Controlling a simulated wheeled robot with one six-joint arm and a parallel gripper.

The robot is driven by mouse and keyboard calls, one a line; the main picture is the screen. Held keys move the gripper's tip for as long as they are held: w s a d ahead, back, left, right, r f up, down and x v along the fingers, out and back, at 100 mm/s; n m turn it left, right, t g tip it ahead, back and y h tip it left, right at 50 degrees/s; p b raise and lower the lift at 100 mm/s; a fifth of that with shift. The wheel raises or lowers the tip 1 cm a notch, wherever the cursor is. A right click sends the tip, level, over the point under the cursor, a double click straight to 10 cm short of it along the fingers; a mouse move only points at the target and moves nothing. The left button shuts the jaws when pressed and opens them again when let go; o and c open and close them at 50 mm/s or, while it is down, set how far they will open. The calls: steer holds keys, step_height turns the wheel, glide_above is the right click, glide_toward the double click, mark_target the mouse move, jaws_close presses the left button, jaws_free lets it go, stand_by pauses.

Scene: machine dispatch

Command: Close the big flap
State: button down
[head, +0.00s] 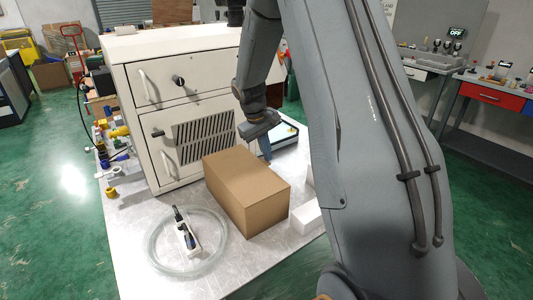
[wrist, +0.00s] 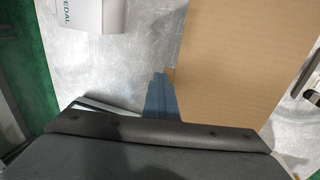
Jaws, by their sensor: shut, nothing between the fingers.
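A brown cardboard box (head: 225,195) stands on the metal table in front of the white machine. Its top (head: 248,175) looks flat and covered in the head view; I cannot make out a separate big flap. In the wrist view a broad plain cardboard face (wrist: 235,60) fills the right centre. My gripper (head: 265,151) is beyond the box's far edge, beside the machine, pointing down. Its blue-grey fingers are together and empty; in the wrist view the fingertips (wrist: 160,80) are at the cardboard's left edge. I cannot tell whether they touch it.
The white machine (head: 200,85) stands behind the box with both front doors closed. A coiled clear hose (head: 157,264) and a small device (head: 186,235) lie in front. A white carton (wrist: 92,14) and a tray (head: 286,136) are nearby. Bare table shows left of the box.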

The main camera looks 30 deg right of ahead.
steer(key=shift+s+f, duration=0.2)
steer(key=shift+s, duration=0.05)
steer(key=shift+r+p, duration=0.3)
step_height(320, 180, up, 14)
steer(key=b, duration=0.1)
steer(key=s+a+f+y, duration=0.1)
steer(key=s+a+f, duration=0.3)
steer(key=s, duration=0.3)
steer(key=s+a+f+m+y+b, duration=0.1)
steer(key=s+a+f, duration=0.3)
steer(key=s+a, duration=0.2)
steer(key=s+a+f+b, duration=0.1)
steer(key=s+a+f, duration=0.3)
steer(key=s, duration=0.6)
steer(key=shift+s+a+f+m+t+y, duration=0.2)
steer(key=shift+a+m+t+y, duration=0.2)
steer(key=shift+a, duration=0.15)
